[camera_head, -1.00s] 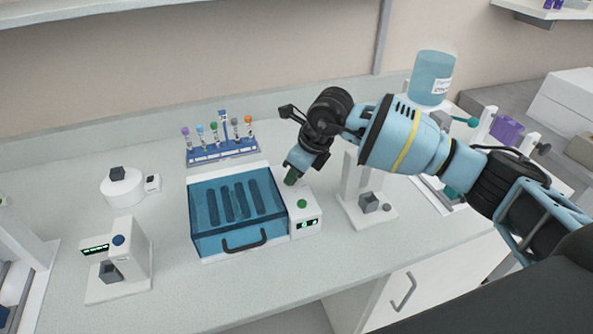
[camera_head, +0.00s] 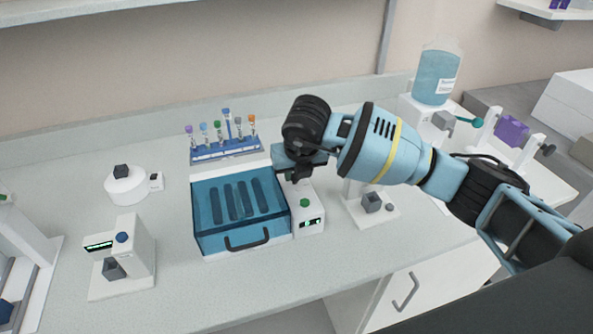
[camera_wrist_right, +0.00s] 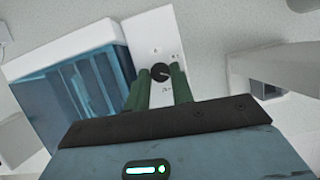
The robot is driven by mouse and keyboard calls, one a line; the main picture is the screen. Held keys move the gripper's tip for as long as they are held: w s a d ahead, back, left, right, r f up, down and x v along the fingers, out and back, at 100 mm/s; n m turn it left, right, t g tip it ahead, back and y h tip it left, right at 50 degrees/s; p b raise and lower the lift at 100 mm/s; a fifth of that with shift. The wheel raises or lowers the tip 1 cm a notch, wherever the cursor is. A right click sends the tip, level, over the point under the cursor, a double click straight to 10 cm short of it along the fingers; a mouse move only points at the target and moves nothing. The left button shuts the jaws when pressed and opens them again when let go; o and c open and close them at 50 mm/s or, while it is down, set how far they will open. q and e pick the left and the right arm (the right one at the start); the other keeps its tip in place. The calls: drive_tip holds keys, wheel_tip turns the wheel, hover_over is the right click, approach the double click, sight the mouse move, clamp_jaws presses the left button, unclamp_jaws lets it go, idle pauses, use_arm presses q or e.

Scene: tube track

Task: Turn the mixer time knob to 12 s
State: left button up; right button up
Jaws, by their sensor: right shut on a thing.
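The mixer is a box with a translucent blue lid (camera_head: 240,207) and a white control panel (camera_head: 309,211) on its right side. The panel has a green button (camera_head: 305,202) and a small lit display (camera_head: 311,223), too small to read. The black time knob (camera_wrist_right: 160,72) shows in the right wrist view on the white panel, with small marks around it. My right gripper (camera_wrist_right: 158,85) has its green fingers on either side of the knob, shut on it. In the head view my right gripper (camera_head: 297,176) covers the knob. My left gripper is not in view.
A rack of capped tubes (camera_head: 225,147) stands behind the mixer. A white device with a blue button (camera_head: 122,237) is to its left, and a white stand (camera_head: 372,207) is close on its right. A blue bottle (camera_head: 436,75) stands at the back right.

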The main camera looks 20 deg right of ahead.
sight(298, 194)
drive_tip(key=shift+m, duration=0.4)
drive_tip(key=o, duration=0.9)
drive_tip(key=shift+o, duration=0.2)
drive_tip(key=shift+r, duration=0.1)
drive_tip(key=v, duration=0.7)
drive_tip(key=shift+r, duration=0.35)
drive_tip(key=shift+s+a, duration=0.1)
drive_tip(key=shift+s, duration=0.05)
